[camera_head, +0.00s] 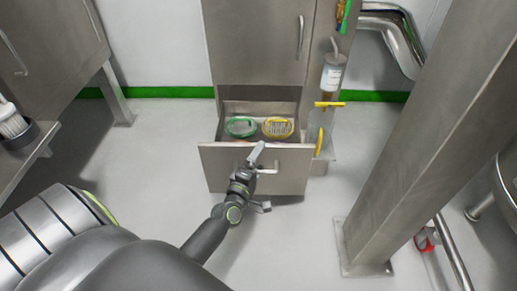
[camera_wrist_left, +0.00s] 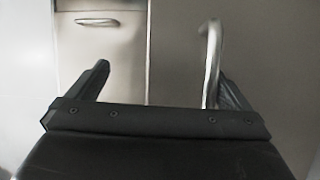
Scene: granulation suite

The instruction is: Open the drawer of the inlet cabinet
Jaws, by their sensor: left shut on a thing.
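The inlet cabinet (camera_head: 255,40) is a tall steel unit at the top middle of the head view. Its drawer (camera_head: 288,182) is pulled out, with its inside visible from above. A green round item (camera_head: 240,126) and a yellow round item (camera_head: 278,127) lie inside. My left gripper (camera_head: 258,170) is at the drawer front, shut on the drawer handle (camera_head: 276,167). In the left wrist view the bar handle (camera_wrist_left: 212,55) stands close beside the right finger; the exact contact is unclear. My right gripper is not in view.
A steel post (camera_head: 430,140) stands on the right. A bottle (camera_head: 332,75) and yellow-handled fittings (camera_head: 329,104) are at the cabinet's right side. The floor in front of the drawer is clear.

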